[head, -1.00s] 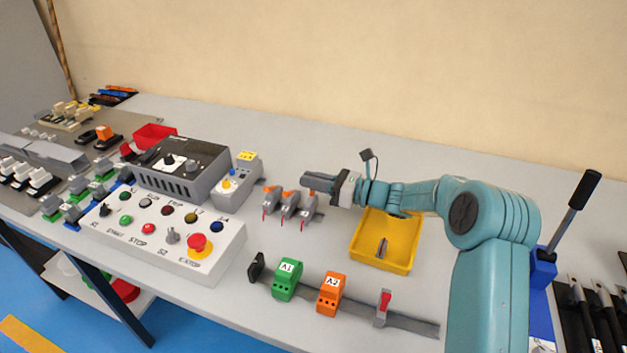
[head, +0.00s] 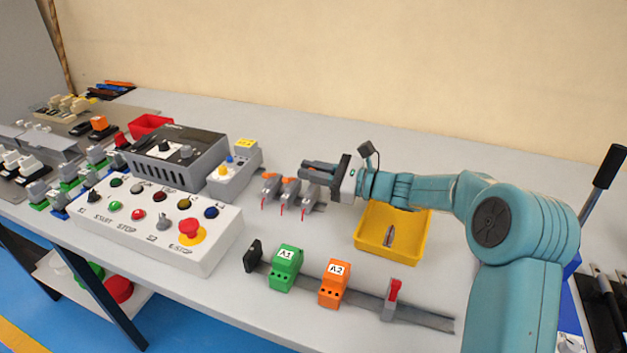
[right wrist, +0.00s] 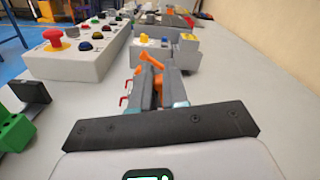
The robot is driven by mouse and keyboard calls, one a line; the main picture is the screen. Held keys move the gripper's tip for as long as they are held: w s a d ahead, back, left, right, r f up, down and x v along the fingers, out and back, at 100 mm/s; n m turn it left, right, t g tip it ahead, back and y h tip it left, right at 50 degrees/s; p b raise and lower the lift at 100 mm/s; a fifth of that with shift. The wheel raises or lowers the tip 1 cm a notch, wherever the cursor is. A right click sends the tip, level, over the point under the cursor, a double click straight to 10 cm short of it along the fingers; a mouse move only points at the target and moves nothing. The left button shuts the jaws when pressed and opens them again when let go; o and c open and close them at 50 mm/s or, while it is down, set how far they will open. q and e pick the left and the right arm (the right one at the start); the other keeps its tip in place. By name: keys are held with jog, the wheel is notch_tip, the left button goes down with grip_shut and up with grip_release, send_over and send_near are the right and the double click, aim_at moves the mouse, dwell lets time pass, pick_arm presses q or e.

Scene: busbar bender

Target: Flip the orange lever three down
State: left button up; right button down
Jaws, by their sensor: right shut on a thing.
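Three small grey lever units stand in a row on the table, each with an orange lever on top and a red tip in front. The first (head: 268,186) and second (head: 290,190) show fairly clearly. The third (head: 309,196) is partly covered by my right gripper (head: 306,169). In the right wrist view my right gripper's fingers (right wrist: 158,92) are close together, with an orange lever (right wrist: 158,82) between them. They are shut on this lever. Other orange parts (right wrist: 149,60) show just beyond the fingertips. The held lever's exact tilt is hidden. My left gripper is not in view.
A yellow tray (head: 417,247) lies below my right forearm. A control panel (head: 150,240) and a grey box with a blue button (head: 236,172) stand to the left. A rail with green (head: 285,268) and orange (head: 333,284) blocks runs in front. The table behind is clear.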

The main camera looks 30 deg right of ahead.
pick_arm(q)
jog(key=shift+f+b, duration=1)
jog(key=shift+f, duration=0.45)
pick_arm(e)
jog(key=shift+s+a+f+n, duration=0.2)
jog(key=shift+a+n, duration=0.05)
jog(key=shift+n, duration=0.65)
jog(key=c, duration=1.1)
grip_release()
jog(key=shift+c, duration=0.2)
jog(key=shift+r, duration=0.1)
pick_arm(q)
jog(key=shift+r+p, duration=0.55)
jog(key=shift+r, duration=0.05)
pick_arm(e)
jog(key=v, duration=1.6)
jog(key=shift+s+d, duration=0.15)
jog(key=shift+o, duration=0.3)
